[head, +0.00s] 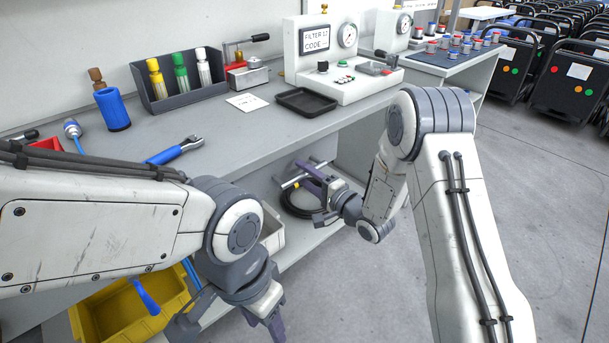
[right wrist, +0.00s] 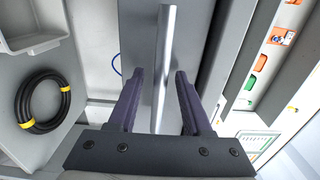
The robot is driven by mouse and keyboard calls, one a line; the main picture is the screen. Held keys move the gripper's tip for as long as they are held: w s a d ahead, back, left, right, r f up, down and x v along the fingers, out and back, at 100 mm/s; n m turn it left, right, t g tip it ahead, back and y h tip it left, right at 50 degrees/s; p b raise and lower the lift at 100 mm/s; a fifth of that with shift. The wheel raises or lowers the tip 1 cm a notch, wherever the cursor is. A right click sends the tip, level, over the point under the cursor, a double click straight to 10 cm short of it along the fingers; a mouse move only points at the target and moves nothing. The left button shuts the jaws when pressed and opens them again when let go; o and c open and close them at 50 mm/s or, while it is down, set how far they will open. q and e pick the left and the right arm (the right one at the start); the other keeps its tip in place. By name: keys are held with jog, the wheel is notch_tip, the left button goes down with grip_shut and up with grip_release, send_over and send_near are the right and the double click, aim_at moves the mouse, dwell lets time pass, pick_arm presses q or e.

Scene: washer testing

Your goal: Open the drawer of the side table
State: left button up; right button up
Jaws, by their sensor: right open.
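The side table's drawer has a grey front (right wrist: 192,45) with a silver bar handle (right wrist: 167,50). In the right wrist view the handle lies upright in the picture between the two purple fingers of my right gripper (right wrist: 159,76). The fingers are open, one on each side of the bar, with gaps showing. In the head view the handle (head: 292,182) shows below the bench top, with my right gripper (head: 313,182) at it. The drawer front is mostly hidden there. My left gripper (head: 268,325) is at the bottom edge, partly cut off, its opening unclear.
The grey workbench (head: 230,130) carries a black tray (head: 306,101), a bottle rack (head: 180,97) and a testing unit (head: 335,75). A black hose coil (right wrist: 42,100) lies near my right gripper. A yellow bin (head: 110,310) is at lower left.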

grip_shut()
dwell(1.4)
